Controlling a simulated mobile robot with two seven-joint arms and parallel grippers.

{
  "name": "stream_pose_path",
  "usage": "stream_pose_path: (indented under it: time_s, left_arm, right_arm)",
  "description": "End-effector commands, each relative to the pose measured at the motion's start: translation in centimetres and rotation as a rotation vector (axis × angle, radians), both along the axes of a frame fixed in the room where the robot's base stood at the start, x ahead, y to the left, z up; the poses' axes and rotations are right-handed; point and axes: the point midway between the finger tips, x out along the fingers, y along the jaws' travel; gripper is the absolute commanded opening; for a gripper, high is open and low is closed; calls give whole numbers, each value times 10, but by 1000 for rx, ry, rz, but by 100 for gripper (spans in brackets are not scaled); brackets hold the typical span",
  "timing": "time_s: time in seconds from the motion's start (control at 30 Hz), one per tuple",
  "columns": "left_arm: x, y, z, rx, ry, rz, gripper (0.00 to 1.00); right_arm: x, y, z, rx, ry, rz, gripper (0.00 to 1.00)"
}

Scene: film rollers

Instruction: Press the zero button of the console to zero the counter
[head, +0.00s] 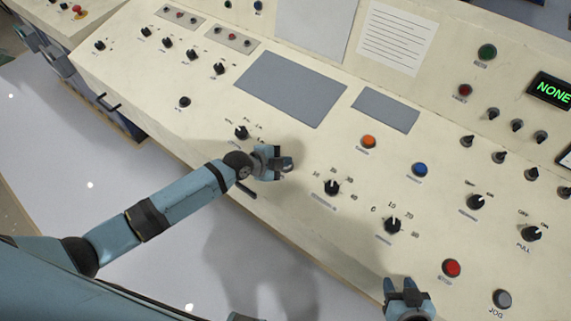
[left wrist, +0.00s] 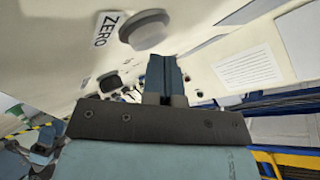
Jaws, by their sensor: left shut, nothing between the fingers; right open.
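The console (head: 215,90) has a pale sloping panel with many knobs and buttons. In the left wrist view the grey round zero button (left wrist: 147,32) stands beside its ZERO label (left wrist: 108,29), at the upper left of my left gripper (left wrist: 162,65). The gripper's fingers are shut and empty, with a visible gap to the button in that picture. In the head view I cannot make out the zero button; my left gripper (head: 287,163) is over the middle of the panel. My right gripper (head: 408,288) is open and empty at the bottom edge. I cannot identify the counter.
An orange button (head: 369,142), a blue button (head: 420,169) and a red button (head: 452,268) lie to the right of my left gripper. Black knobs (head: 332,187) stick up nearby. Blank grey plates (head: 291,88) lie beyond.

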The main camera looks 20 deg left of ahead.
Motion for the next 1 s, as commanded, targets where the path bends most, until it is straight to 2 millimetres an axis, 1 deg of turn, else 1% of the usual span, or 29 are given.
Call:
stream_pose_path:
  time_s: [0.37,1.0]
  left_arm:
    - [0,0,0,0,-1,1,0]
    - [2,0,-8,0,-1,1,0]
  right_arm:
    - [0,0,-1,0,1,0,43]
    - [0,0,-9,0,1,0,43]
